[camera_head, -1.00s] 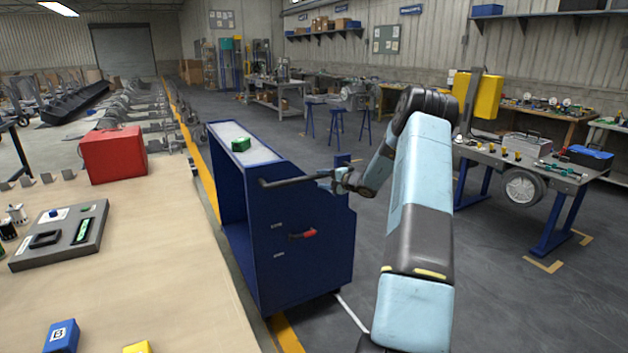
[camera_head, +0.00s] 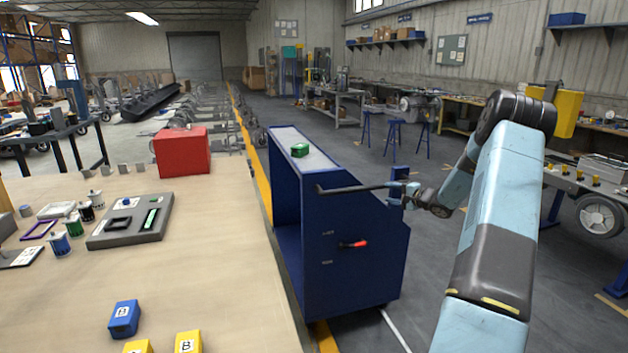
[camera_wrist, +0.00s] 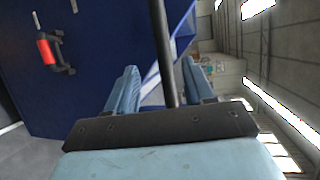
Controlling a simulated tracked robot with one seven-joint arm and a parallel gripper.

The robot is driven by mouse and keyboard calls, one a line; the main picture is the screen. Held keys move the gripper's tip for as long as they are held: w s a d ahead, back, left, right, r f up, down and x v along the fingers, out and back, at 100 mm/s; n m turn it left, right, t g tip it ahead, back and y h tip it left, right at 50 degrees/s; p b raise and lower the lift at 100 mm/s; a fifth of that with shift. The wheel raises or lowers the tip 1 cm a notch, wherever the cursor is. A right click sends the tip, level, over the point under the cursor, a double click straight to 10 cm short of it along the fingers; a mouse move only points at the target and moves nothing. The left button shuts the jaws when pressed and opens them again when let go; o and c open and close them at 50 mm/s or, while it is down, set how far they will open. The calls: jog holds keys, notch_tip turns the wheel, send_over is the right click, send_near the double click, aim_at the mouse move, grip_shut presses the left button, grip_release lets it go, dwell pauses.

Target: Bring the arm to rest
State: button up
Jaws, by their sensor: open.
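My arm reaches forward to a dark blue cart (camera_head: 345,245) standing beside the workbench. My gripper (camera_head: 408,188) is at the right end of the cart's dark handle bar (camera_head: 350,188). In the wrist view my gripper (camera_wrist: 160,88) shows two light blue fingers spread apart, with the dark bar (camera_wrist: 161,45) passing between them. I cannot tell whether either finger touches the bar. The cart's blue panel (camera_wrist: 95,45) fills the left of the wrist view, with a red grip (camera_wrist: 47,50) on it. A green box (camera_head: 299,150) sits on the cart's top.
A wooden workbench (camera_head: 215,270) at left holds a red box (camera_head: 182,151), a grey fixture tray (camera_head: 128,226), and blue (camera_head: 124,318) and yellow (camera_head: 189,343) blocks. At right stands a table with a wheel (camera_head: 600,217). Grey floor (camera_head: 440,255) is open right of the cart.

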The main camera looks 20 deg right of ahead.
jog(key=s+a+r+n+g, duration=0.3)
jog(key=s+a+r, duration=0.3)
jog(key=a, duration=0.4)
jog(key=s+a+r+n+g+y, duration=0.1)
jog(key=s+a+r+n+g, duration=0.2)
jog(key=s+a+r, duration=0.45)
jog(key=s+a+r+n+g, duration=0.3)
jog(key=a+r, duration=0.1)
jog(key=a, duration=0.7)
jog(key=s+a+r+n+g+h, duration=0.1)
jog(key=s+a+r+h, duration=0.15)
jog(key=s, duration=0.55)
jog(key=s+a+r+n+h, duration=0.1)
jog(key=s+a+r+n, duration=0.2)
jog(key=s, duration=0.6)
jog(key=s+d+t+h, duration=0.1)
jog(key=s+h, duration=0.3)
jog(key=s, duration=1.2)
jog(key=shift+s+n, duration=0.35)
jog(key=shift+n, duration=0.05)
jog(key=shift+f, duration=0.1)
